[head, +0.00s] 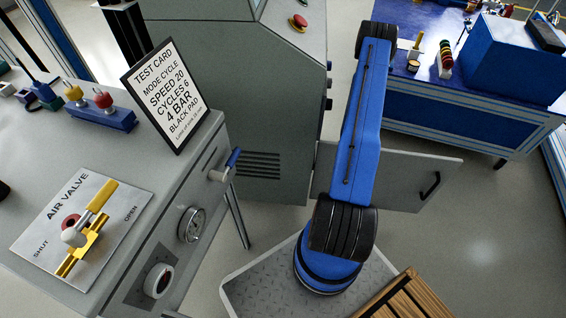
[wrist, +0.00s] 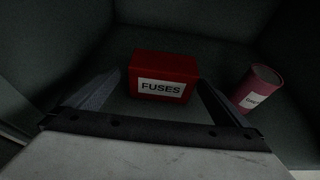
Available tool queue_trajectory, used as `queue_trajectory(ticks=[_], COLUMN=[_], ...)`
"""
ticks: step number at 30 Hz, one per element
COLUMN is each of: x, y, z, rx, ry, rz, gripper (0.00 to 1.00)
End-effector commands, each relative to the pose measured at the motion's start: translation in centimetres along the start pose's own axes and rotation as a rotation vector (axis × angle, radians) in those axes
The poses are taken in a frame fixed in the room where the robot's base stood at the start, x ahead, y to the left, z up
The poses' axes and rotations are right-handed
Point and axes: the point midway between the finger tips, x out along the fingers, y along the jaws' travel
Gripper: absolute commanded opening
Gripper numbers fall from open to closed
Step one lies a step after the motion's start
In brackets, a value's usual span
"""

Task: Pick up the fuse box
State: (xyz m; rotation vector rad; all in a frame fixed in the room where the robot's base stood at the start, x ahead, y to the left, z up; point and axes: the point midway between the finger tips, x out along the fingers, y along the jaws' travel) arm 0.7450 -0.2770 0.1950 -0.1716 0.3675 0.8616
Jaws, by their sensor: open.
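The fuse box is a small red box (wrist: 165,70) with a white label reading FUSES. In the wrist view it stands on the floor of a dark grey compartment, just beyond and between my fingertips. My gripper (wrist: 160,92) is open, with one dark finger to the left of the box and one to the right. I cannot tell whether either finger touches it. In the head view the fuse box and my gripper are hidden; my blue arm reaches away toward the grey cabinet.
A pink-red labelled cylinder (wrist: 261,86) stands right of the fuse box, close to my right finger. Dark compartment walls close in around. In the head view, a grey cabinet (head: 215,85) has an open door (head: 405,180). A grey bench with an air valve (head: 85,225) is at left.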

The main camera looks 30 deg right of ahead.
Motion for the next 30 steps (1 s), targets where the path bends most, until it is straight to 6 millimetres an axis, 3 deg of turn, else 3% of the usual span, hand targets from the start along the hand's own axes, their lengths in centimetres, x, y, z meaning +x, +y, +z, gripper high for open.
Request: queue_trajectory(ticks=[13, 23, 28, 30], x=[4.7, 5.2, 5.2, 5.2], y=[-0.4, -0.4, -0.4, -0.4], z=[0.0, 0.0, 0.0, 0.0], rx=[0.001, 0.001, 0.001, 0.000], ry=[-0.001, -0.001, 0.000, -0.001], rz=[0.001, -0.001, -0.001, -0.001], gripper=[1.00, 1.00, 0.59, 0.53])
